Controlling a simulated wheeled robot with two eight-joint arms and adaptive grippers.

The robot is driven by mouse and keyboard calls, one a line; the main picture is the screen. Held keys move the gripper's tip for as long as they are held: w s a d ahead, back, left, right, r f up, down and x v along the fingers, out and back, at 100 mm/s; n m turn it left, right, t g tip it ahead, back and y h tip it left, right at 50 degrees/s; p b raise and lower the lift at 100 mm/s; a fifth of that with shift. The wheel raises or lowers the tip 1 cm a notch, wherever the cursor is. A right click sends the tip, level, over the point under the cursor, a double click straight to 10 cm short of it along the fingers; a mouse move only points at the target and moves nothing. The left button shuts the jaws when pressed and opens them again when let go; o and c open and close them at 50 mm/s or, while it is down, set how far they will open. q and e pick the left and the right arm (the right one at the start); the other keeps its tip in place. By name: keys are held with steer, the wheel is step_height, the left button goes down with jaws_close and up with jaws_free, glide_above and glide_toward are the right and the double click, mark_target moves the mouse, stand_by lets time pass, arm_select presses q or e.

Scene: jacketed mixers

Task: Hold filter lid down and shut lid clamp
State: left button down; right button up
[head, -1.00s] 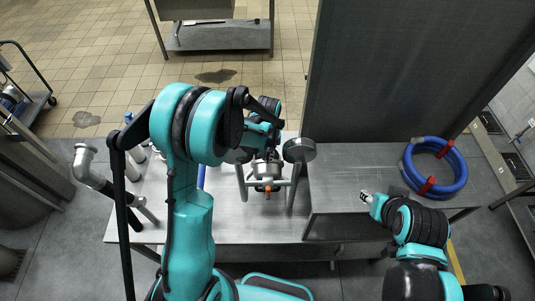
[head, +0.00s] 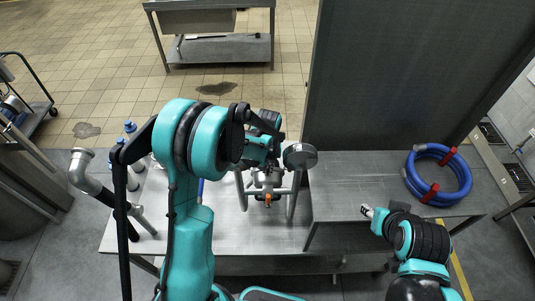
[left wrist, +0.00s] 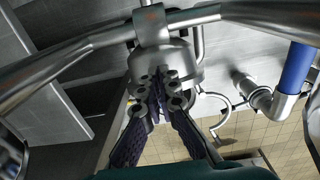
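The metal filter (head: 268,181) stands in a tubular frame on the steel table. A round grey disc (head: 300,156), which looks like the filter lid, is beside it on the right. My left gripper (head: 262,164) is over the filter, partly hidden by its own arm. In the left wrist view its fingertips (left wrist: 160,80) are together in front of a rounded metal body (left wrist: 168,58), with nothing visible between them. I cannot tell whether they touch it. The lid clamp cannot be made out clearly. My right gripper (head: 367,211) is far from the filter, above the right bench; its fingers are too small to judge.
A blue hose coil (head: 461,173) with red ties lies on the right bench (head: 340,187). A tall grey panel (head: 405,75) rises behind that bench. The table (head: 235,235) is clear in front of the filter.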

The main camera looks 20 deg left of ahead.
arm_select(q)
steer(key=shift+f, duration=0.4)
arm_select(e)
steer(key=shift+s+f, duration=0.15)
steer(key=shift+f, duration=0.1)
